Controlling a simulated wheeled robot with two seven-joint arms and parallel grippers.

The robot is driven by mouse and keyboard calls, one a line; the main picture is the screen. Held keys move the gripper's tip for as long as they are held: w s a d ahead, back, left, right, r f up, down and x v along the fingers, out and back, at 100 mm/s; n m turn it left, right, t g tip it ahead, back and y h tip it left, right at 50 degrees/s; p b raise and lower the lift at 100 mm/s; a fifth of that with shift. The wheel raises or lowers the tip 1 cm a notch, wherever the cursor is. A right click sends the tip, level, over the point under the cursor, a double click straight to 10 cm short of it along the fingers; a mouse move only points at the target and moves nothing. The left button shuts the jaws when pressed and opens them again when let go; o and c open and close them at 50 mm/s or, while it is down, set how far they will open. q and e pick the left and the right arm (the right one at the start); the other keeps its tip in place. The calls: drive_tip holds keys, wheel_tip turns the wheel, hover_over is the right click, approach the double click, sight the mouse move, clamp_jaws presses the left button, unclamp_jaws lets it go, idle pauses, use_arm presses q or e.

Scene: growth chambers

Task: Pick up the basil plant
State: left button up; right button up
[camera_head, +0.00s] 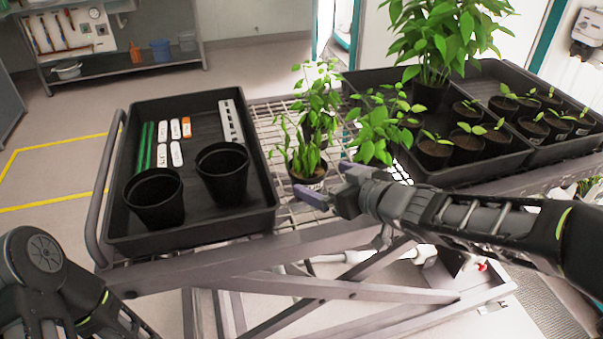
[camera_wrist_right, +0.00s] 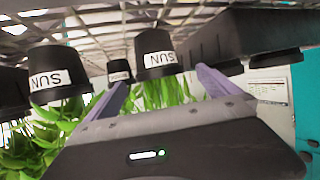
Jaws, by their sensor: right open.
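Several leafy potted plants stand together on the wire rack: a front plant with upright narrow leaves (camera_head: 303,157), a taller one behind it (camera_head: 318,97) and a bushy broad-leaved one (camera_head: 376,123) to the right. No label names the basil, so I cannot tell for sure which it is. My right gripper (camera_head: 328,183) is open and empty, at the front plant's black pot (camera_head: 309,179). In the right wrist view, which looks upside down, a pot labelled SUN (camera_wrist_right: 157,52) shows between and beyond the open fingers (camera_wrist_right: 162,77). My left gripper is out of view.
A black tray (camera_head: 190,231) at left holds two empty pots (camera_head: 222,171), labels and green sticks. Black trays (camera_head: 470,174) at right hold several seedling pots and a tall plant (camera_head: 440,40). The cart's front rail (camera_head: 230,256) runs below. Open wire rack lies behind the plants.

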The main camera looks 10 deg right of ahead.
sight(309, 173)
drive_tip(key=shift+s, duration=0.1)
drive_tip(key=shift+b+x, duration=0.5)
drive_tip(key=shift+x, duration=0.55)
drive_tip(key=shift+w+f, duration=0.2)
drive_tip(key=shift+w, duration=0.15)
drive_tip(key=shift+r, duration=0.1)
drive_tip(key=shift+a, duration=0.1)
drive_tip(key=b+x, duration=0.1)
drive_tip(key=x, duration=0.3)
drive_tip(key=shift+w+b, duration=0.15)
drive_tip(key=shift+b, duration=0.15)
drive_tip(key=shift+w+f, duration=0.3)
drive_tip(key=shift+w, duration=0.15)
